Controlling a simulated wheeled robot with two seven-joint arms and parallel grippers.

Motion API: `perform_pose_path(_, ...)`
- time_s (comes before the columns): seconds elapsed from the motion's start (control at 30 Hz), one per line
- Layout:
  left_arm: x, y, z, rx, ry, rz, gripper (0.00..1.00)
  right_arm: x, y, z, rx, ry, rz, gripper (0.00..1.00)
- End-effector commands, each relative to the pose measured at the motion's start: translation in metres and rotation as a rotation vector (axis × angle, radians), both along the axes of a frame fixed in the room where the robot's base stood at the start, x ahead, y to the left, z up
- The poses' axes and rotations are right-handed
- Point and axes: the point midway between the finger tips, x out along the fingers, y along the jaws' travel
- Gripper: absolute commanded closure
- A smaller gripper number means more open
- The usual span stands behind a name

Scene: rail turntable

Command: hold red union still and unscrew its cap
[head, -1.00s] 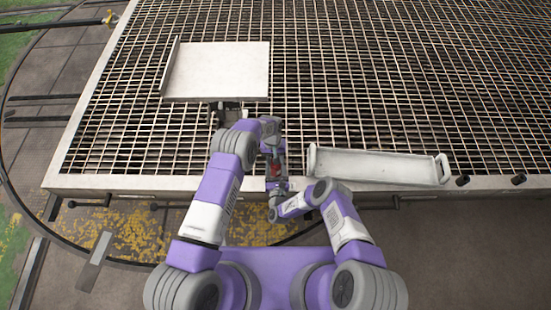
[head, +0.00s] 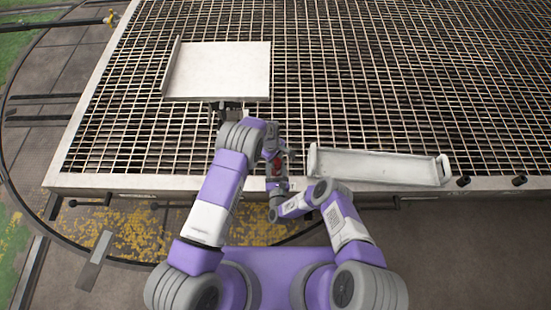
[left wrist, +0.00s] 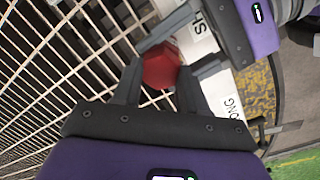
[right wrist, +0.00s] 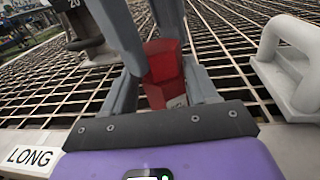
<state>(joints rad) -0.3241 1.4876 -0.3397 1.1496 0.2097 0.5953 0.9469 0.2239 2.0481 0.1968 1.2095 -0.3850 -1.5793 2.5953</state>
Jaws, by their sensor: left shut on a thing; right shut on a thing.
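The red union (head: 276,166) shows as a small red spot between my two grippers, near the front edge of the grating. In the right wrist view, its wider upper part, which looks like the cap (right wrist: 162,60), sits above a narrower red body (right wrist: 168,95). My right gripper (right wrist: 165,84) is shut on the lower body. My left gripper (left wrist: 160,70) is shut on the red union from the other side, and its grey fingers come down around the upper part in the right wrist view. The fingers hide parts of the union, and I cannot see any gap at the joint.
A white tray with handles (head: 375,153) lies right of my grippers on the grating (head: 400,80). A white plate-like stand (head: 218,70) is farther back left, with a dark fixture (head: 226,106) at its front. A pale edge strip (head: 120,183) runs along the front.

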Motion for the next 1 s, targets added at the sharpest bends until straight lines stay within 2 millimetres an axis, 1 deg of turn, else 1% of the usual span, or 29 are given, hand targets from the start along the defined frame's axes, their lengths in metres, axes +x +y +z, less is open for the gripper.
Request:
perform_pose_path(0.03,-0.0175,0.0049,-0.0085,0.015,0.053,0.056,1.0,0.0112,-0.0115,0.0058,-0.001,-0.016,-0.032,0.98)
perform_pose_path(0.07,-0.0177,0.0053,-0.0085,0.017,0.054,0.085,1.0,0.0112,-0.0115,0.0058,-0.001,-0.016,-0.032,0.97)
perform_pose_path(0.17,-0.0177,0.0062,-0.0087,0.019,0.053,0.14,1.0,0.0111,-0.0114,0.006,-0.001,-0.017,-0.032,1.0)
perform_pose_path(0.37,-0.0176,0.0066,-0.0089,0.02,0.052,0.144,1.0,0.0112,-0.0109,0.0067,-0.001,-0.02,-0.032,1.0)
perform_pose_path(0.4,-0.0177,0.0067,-0.0089,0.02,0.052,0.144,0.55,0.0112,-0.0108,0.0068,-0.002,-0.02,-0.032,1.0)
perform_pose_path(0.57,-0.0178,0.007,-0.009,0.021,0.053,0.142,0.31,0.0112,-0.0101,0.0074,-0.002,-0.022,-0.03,1.0)
perform_pose_path(0.6,-0.0178,0.007,-0.009,0.021,0.053,0.142,0.28,0.0112,-0.0098,0.0075,-0.001,-0.023,-0.029,1.0)
perform_pose_path(0.9,-0.0178,0.0074,-0.0092,0.021,0.053,0.142,0.28,0.0114,-0.0081,0.0084,0.0,-0.025,-0.025,1.0)
perform_pose_path(0.93,-0.0179,0.0074,-0.0093,0.021,0.053,0.142,0.38,0.0114,-0.008,0.0085,0.0,-0.025,-0.025,1.0)
perform_pose_path(1.0,-0.0179,0.0074,-0.0093,0.021,0.053,0.143,0.27,0.0113,-0.0077,0.0087,0.0,-0.026,-0.024,1.0)
